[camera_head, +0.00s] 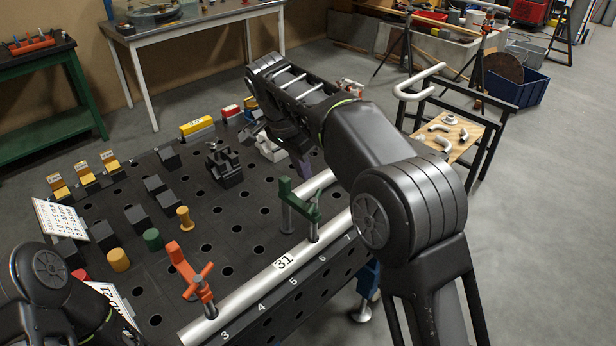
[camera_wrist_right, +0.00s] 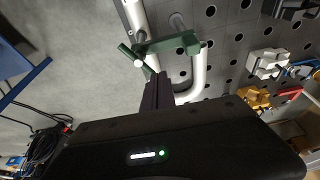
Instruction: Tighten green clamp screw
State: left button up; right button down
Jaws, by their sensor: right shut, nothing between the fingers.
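The green clamp (camera_head: 300,200) stands on the perforated black table over a silver pipe (camera_head: 255,282) marked 31. In the right wrist view the clamp (camera_wrist_right: 172,44) shows its green arm and a screw with a green cross handle (camera_wrist_right: 128,52). My right gripper (camera_head: 305,168) is shut and empty, just behind the clamp in the head view. In the right wrist view its fingertips (camera_wrist_right: 157,76) lie close to the lower end of the handle; I cannot tell if they touch. My left arm shows at the lower left, its gripper out of view.
An orange clamp (camera_head: 188,270) stands to the left along the pipe. Black blocks, yellow pieces and a green cylinder (camera_head: 152,238) stand on the black table (camera_head: 228,228). A white bent pipe (camera_wrist_right: 196,82) lies beside the fingers. A cart with pipe fittings (camera_head: 450,135) stands at right.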

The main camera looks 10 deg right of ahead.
pick_arm(q)
jog(key=shift+p+v, duration=0.65)
jog(key=shift+v, duration=0.35)
pick_arm(e)
jog(key=v, duration=0.2)
jog(key=shift+r, duration=0.25)
pick_arm(q)
jog(key=shift+d, duration=0.2)
pick_arm(e)
jog(key=c, duration=2.2)
grip_release()
